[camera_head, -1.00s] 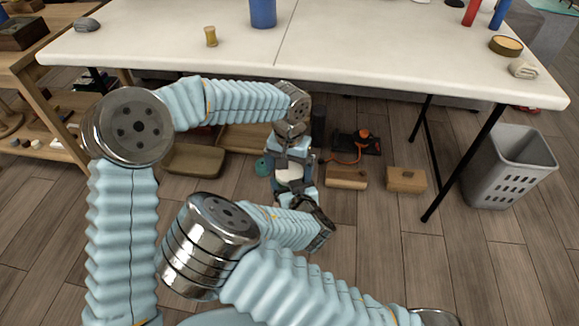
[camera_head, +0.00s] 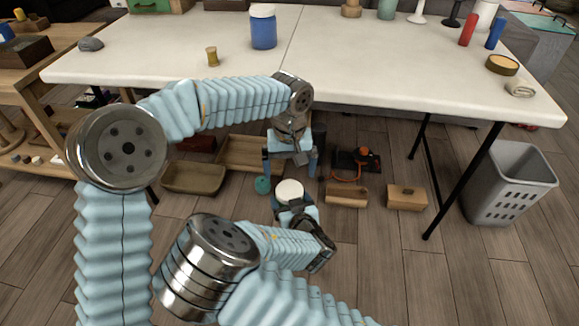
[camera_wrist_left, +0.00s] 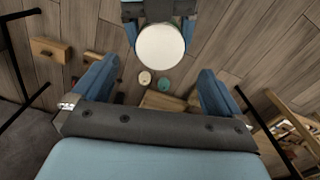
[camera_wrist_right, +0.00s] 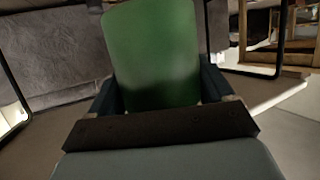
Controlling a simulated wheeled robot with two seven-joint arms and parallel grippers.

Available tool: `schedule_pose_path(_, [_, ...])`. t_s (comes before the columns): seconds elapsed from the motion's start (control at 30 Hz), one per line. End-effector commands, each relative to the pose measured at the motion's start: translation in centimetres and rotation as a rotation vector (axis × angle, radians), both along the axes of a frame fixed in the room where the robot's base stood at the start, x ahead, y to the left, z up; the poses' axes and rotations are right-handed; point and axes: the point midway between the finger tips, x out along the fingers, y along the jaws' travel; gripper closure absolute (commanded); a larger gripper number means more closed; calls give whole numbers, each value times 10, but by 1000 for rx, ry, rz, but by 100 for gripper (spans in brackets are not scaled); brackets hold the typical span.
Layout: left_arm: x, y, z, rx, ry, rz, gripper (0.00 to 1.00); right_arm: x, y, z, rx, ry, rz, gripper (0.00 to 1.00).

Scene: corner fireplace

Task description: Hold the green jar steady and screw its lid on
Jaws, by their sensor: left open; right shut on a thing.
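The green jar (camera_wrist_right: 152,50) stands between the fingers of my right gripper (camera_wrist_right: 158,92), which is shut on it. In the head view my right gripper (camera_head: 291,207) holds it low, in front of the table. A round white lid (camera_head: 289,190) is on top of the jar; it also shows in the left wrist view (camera_wrist_left: 160,46). The jar's green side is hidden in the head view. My left gripper (camera_head: 290,166) is open and empty, above the lid and apart from it. Whether the lid is tight cannot be seen.
The white table (camera_head: 350,65) is behind the grippers, its front edge close to my left wrist. On it stand a blue jar with a white lid (camera_head: 263,30) and a brass-coloured spool (camera_head: 211,57). Boxes and trays (camera_head: 193,178) lie lower down, below the tabletop. A grey basket (camera_head: 508,185) stands at right.

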Motion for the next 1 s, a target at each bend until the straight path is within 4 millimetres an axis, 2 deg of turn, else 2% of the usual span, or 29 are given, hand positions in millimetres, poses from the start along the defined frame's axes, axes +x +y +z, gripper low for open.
schedule_pose_path(0.17, [0,0,10,1,1,168,0,0,0,0,0,-1,0,100])
schedule_pose_path(0.53, [0,0,8,1,2,179,0,0,0,0,0,-1,0,100])
schedule_pose_path(0.67, [0,1,-5,3,3,178,0,0,0,0,0,-1,0,100])
schedule_pose_path(1.0, [-1,0,-55,2,3,177,0,0,0,0,0,-1,0,100])
